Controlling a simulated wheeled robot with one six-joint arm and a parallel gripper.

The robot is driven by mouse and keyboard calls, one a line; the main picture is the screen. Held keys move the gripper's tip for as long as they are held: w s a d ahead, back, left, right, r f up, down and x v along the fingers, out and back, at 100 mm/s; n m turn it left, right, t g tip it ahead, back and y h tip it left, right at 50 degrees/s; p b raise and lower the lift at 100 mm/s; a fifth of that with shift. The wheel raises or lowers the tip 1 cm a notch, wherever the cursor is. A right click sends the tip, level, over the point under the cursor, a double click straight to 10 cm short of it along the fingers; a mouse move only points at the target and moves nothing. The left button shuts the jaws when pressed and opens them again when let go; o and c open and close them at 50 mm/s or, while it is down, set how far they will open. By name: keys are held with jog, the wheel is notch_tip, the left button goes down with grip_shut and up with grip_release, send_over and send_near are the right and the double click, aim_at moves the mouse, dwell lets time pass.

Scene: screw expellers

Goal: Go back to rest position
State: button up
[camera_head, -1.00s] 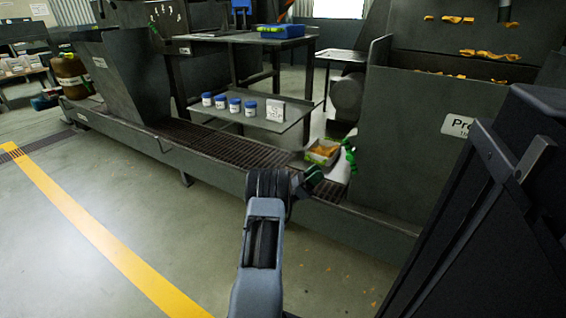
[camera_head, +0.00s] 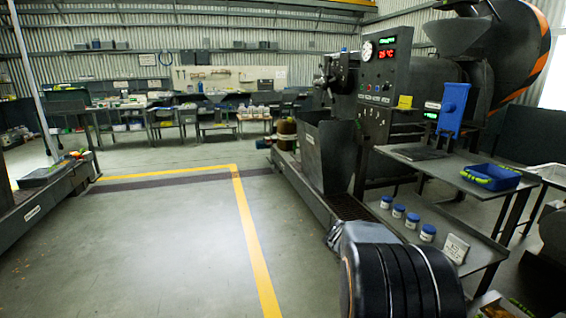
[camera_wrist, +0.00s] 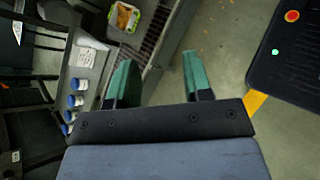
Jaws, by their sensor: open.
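My gripper (camera_wrist: 156,82) shows in the wrist view with its two green fingers apart and nothing between them. Beyond the fingers are the floor grating and the machine's base. In the head view my arm is folded at the bottom, large and close, and the gripper itself is hidden there.
A metal shelf stand (camera_head: 447,172) at right holds a blue tray (camera_head: 490,176) on top. Several blue-lidded jars (camera_head: 412,221) and a white card (camera_head: 455,249) stand on its lower shelf. A small box with orange contents (camera_wrist: 124,17) is past the fingers. Open floor (camera_head: 180,240) lies left.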

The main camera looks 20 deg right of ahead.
jog(key=w+a+r+m+t+y+p, duration=0.1)
jog(key=a+r+t+y+p, duration=0.3)
jog(key=a, duration=1.1)
jog(key=w+a+r+m+t+y+p, duration=0.2)
jog(key=a+r+t+y+p, duration=0.2)
jog(key=a+r+t+p, duration=0.3)
jog(key=a+r+p, duration=0.4)
jog(key=a+r, duration=0.2)
jog(key=a, duration=0.1)
jog(key=shift+w+a+r+t+p, duration=0.25)
jog(key=shift+a+r+t+p, duration=0.05)
jog(key=shift+a, duration=0.1)
